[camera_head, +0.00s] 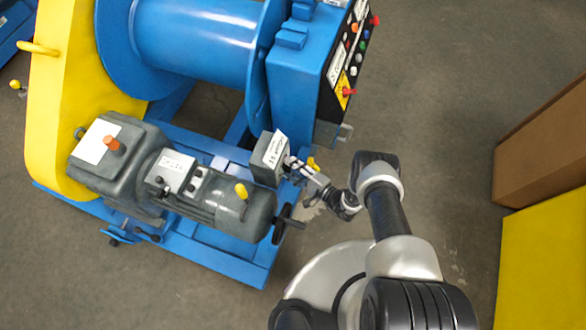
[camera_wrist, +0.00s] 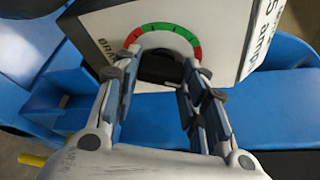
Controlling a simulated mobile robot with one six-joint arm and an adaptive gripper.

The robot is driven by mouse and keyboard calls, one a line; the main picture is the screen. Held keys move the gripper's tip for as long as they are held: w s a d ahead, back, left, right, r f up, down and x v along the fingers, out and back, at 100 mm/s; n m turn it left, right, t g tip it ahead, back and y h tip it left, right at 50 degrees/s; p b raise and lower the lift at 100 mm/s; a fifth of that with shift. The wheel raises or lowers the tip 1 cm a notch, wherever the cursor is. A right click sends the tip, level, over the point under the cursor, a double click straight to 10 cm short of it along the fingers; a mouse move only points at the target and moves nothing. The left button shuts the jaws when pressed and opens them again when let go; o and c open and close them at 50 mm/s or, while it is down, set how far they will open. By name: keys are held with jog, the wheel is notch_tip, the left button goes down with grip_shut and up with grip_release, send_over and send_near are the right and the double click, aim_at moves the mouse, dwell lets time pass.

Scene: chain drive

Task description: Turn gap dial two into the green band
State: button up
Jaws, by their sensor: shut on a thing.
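In the wrist view, a dial (camera_wrist: 166,27) with an arc scale sits on the pale face of a box. The arc is green across its top and red at both ends. A black knob (camera_wrist: 160,66) lies below the arc, between the fingertips of my gripper (camera_wrist: 158,70), which is shut on it. The knob's pointer cannot be made out. In the head view, my gripper (camera_head: 294,166) reaches the right side of a small grey box (camera_head: 268,160) with a white label on top. The dial face is hidden there. Lettering beside the dial is cut off.
A grey motor (camera_head: 215,197) with a black handwheel (camera_head: 285,224) stands left of and below my gripper. A blue cabinet (camera_head: 298,95) with a button panel (camera_head: 350,60) rises above it. Open floor lies right, before a brown box (camera_head: 545,150).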

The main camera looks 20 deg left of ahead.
jog(key=o, duration=1.1)
jog(key=v, duration=1.2)
jog(key=shift+r, duration=0.1)
jog(key=shift+c, duration=0.2)
